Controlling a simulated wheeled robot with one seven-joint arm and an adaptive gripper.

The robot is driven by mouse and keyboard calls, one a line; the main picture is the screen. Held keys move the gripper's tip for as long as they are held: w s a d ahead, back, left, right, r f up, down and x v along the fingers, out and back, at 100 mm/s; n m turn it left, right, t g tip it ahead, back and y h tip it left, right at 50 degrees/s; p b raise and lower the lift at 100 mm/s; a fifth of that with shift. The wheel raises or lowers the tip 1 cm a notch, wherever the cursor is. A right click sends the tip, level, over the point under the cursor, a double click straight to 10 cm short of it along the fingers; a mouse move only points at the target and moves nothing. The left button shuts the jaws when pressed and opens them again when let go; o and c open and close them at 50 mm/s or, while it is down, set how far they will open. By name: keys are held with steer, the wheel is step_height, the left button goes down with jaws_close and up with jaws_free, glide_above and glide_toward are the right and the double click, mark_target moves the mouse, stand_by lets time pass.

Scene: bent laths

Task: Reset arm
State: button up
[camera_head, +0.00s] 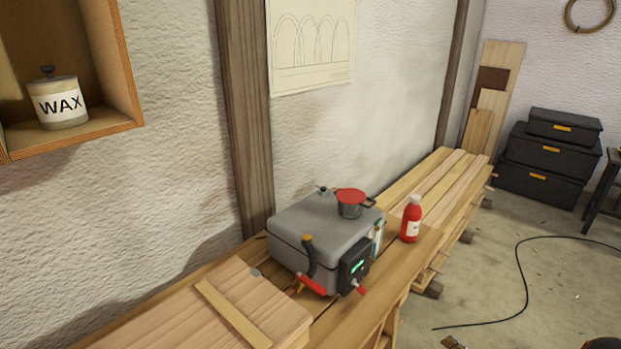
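My gripper is not in view, and I see no clear part of my arm. A dark rounded shape with a touch of orange (603,343) is cut off at the bottom right corner; I cannot tell what it is. The wooden workbench (395,270) runs along the wall and carries a grey metal box (300,232) with a control panel (355,262) on its front. A small dark pot with a red top (351,204) stands on the box. A red bottle (411,219) stands upright just right of the box.
A wooden wall shelf (122,60) with a WAX jar (60,100) juts out at upper left. Planks (440,185) lie at the bench's far end. Black cases (545,155) are stacked at the back right. A black cable (522,270) crosses the otherwise mostly open floor (480,290).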

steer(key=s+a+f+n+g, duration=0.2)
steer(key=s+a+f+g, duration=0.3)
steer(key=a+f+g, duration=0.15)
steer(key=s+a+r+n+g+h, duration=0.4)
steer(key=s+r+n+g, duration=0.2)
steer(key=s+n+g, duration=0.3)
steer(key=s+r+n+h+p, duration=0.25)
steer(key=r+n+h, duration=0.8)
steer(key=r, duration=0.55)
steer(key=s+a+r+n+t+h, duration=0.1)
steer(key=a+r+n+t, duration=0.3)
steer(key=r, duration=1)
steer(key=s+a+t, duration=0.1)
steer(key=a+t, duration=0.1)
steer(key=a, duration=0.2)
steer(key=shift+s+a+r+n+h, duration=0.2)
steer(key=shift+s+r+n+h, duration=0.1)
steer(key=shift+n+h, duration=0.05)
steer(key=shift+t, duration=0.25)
